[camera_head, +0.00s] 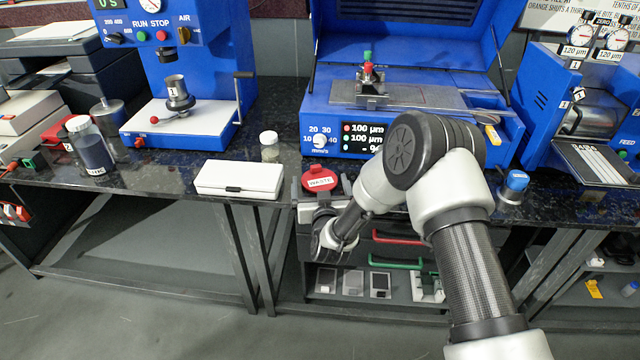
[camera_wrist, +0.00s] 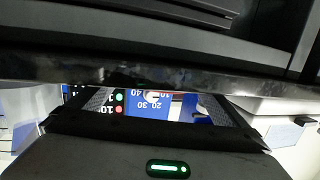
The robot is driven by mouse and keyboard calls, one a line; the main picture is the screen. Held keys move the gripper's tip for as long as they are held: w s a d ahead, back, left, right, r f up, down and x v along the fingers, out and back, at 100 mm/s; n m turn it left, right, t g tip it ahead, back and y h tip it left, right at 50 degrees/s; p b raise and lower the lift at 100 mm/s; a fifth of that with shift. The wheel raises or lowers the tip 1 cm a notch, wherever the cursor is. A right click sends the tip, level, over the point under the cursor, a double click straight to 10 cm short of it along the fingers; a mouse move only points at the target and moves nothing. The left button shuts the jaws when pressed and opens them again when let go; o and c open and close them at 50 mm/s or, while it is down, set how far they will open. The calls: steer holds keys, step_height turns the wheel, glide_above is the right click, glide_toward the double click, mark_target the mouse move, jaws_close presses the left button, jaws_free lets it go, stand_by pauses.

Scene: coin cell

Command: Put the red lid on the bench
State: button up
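The red lid (camera_head: 320,180), with a white label that seems to read "WASTE", shows near the front edge of the dark speckled bench (camera_head: 165,184) in the head view. My gripper (camera_head: 321,211) is just below the lid in the picture, at the bench's front edge, partly hidden by my own wrist. Its fingertips are too small and dark to read.
A white box (camera_head: 240,178) and a small capped jar (camera_head: 269,146) stand left of the lid. A blue coating machine (camera_head: 410,85) stands behind it. A blue-capped jar (camera_head: 514,184) is at right. Red (camera_head: 398,238) and green (camera_head: 395,262) handles are below the bench.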

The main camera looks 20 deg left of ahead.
steer(key=shift+r+p, duration=0.3)
steer(key=shift+p, duration=0.05)
steer(key=v, duration=1.2)
steer(key=shift+f+p, duration=0.2)
steer(key=shift+p, duration=0.2)
steer(key=w+d+r+g, duration=0.2)
steer(key=w+d+r, duration=0.25)
steer(key=r, duration=0.45)
steer(key=s+d+r+g+h, duration=0.2)
steer(key=d+r+h, duration=0.1)
steer(key=d+r, duration=0.65)
steer(key=s+d+r+m+g+h, duration=0.2)
steer(key=s+d+r, duration=0.1)
steer(key=s+d, duration=0.7)
steer(key=s+d+r+m+g+h, duration=0.1)
steer(key=s+d+r+m+g, duration=0.2)
steer(key=s+d, duration=0.7)
steer(key=s+r, duration=0.1)
steer(key=s, duration=0.4)
steer(key=shift+s+r+h, duration=0.2)
steer(key=shift+s+h, duration=0.2)
